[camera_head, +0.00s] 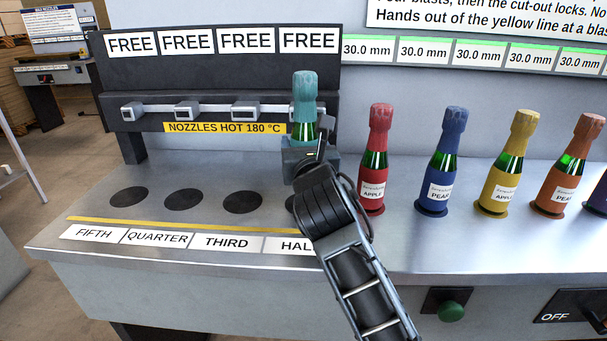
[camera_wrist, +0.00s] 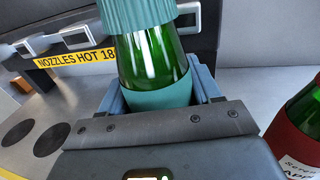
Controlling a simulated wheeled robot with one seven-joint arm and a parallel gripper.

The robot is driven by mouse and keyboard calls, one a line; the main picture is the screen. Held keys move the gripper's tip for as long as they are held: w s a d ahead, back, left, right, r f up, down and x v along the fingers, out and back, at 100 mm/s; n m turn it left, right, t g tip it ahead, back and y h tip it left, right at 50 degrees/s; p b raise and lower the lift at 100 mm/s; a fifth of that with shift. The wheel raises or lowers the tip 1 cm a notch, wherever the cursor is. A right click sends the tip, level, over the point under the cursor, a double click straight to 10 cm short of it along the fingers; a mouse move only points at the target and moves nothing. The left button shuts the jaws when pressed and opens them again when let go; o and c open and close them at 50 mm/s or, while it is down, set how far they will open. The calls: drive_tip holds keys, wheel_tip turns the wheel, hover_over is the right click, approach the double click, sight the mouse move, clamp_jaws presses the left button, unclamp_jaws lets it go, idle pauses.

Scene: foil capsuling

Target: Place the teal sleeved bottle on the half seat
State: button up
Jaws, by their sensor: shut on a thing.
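The teal sleeved bottle (camera_head: 304,105) is upright in my gripper (camera_head: 309,150), with a teal sleeve over its neck and green glass below. In the wrist view the bottle (camera_wrist: 150,60) stands between the two blue-grey fingers of my gripper (camera_wrist: 160,95), which are shut on it. In the head view the bottle is above and behind the half seat (camera_head: 291,202), a dark disc mostly hidden by my arm. The "HALF" label (camera_head: 290,246) is partly covered. The bottle's base is hidden, so I cannot tell whether it touches the bench.
Dark seats for fifth (camera_head: 129,197), quarter (camera_head: 184,200) and third (camera_head: 243,202) are empty. Hot nozzles (camera_head: 188,110) line the back panel. A red bottle (camera_head: 374,160) stands close on the right, then blue (camera_head: 442,165), yellow (camera_head: 507,165) and orange (camera_head: 567,170) ones.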

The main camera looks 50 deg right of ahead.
drive_tip(key=shift+f+b, duration=0.5)
drive_tip(key=shift+f, duration=1.95)
drive_tip(key=shift+f, duration=0.1)
drive_tip(key=o, duration=1.4)
drive_tip(key=shift+f, duration=0.1)
drive_tip(key=shift+s+a, duration=0.1)
drive_tip(key=shift+a, duration=0.05)
drive_tip(key=v, duration=1.1)
drive_tip(key=shift+s+a+b, duration=0.25)
drive_tip(key=shift+s+b, duration=0.1)
